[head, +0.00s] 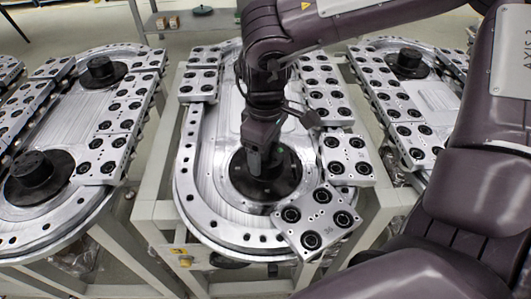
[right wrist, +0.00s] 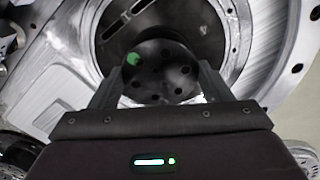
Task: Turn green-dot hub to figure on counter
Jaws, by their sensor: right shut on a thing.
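The green-dot hub is a round black piece on a wide black disc (head: 286,181), at the near end of the middle ring track (head: 187,190). In the right wrist view the hub (right wrist: 160,75) shows a ring of small holes and a green dot (right wrist: 133,59) at its upper left. My right gripper (head: 262,167) points down over the disc and is shut on the hub, one finger on each side. The gripper hides much of the hub in the head view. I cannot make out a counter or any figure on one. My left gripper is not in view.
Silver carriage plates with black rings line the track's right side; one plate (head: 318,219) sits turned at the near right bend. Similar tracks stand left, with a black hub (head: 37,172), and right. A small yellow part (head: 181,252) is on the front frame.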

